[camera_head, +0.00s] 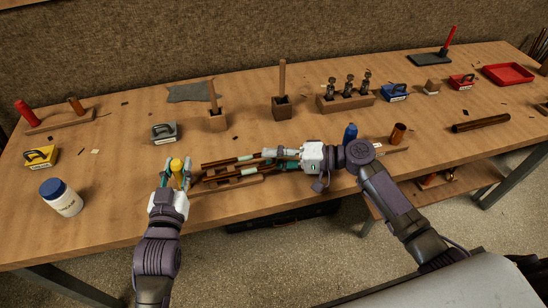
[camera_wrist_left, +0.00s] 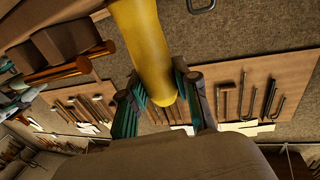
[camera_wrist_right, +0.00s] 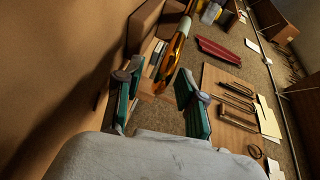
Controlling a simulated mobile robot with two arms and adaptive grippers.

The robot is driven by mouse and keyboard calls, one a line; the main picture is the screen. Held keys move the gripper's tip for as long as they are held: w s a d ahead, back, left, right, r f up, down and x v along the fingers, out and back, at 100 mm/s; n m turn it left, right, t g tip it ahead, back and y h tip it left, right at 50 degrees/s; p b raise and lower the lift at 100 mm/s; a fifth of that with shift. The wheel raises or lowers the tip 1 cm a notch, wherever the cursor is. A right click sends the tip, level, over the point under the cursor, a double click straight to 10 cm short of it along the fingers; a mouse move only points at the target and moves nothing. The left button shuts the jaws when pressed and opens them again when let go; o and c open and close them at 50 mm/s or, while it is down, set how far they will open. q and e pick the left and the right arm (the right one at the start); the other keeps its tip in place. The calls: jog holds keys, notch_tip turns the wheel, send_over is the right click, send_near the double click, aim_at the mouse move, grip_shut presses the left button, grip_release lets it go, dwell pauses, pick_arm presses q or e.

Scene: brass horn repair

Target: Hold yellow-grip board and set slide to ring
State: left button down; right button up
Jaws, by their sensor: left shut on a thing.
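The yellow grip (camera_head: 177,166) stands at the left end of a wooden board (camera_head: 240,184) near the table's front edge. It shows large in the left wrist view (camera_wrist_left: 145,45). My left gripper (camera_head: 174,176) is shut around this grip. Copper-coloured slide tubes (camera_head: 226,163) lie along the board, to the right of the grip. My right gripper (camera_head: 272,155) is at their right end, fingers pointing left. In the right wrist view its fingers (camera_wrist_right: 157,90) are apart, with a brass tube (camera_wrist_right: 176,45) beyond them. I cannot make out the ring.
A blue grip (camera_head: 350,132) and a copper cylinder (camera_head: 397,133) stand just behind my right wrist. A white jar (camera_head: 62,198) with a blue lid is at front left. Wooden holders (camera_head: 283,108) and a valve rack (camera_head: 346,101) stand behind. The table's front edge is close.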

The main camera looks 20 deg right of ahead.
jog(key=shift+c, duration=0.2)
jog(key=shift+f, duration=0.1)
grip_shut()
jog(key=shift+a, duration=0.1)
jog(key=shift+a+f, duration=0.1)
jog(key=shift+a, duration=1.35)
jog(key=shift+o, duration=0.2)
grip_release()
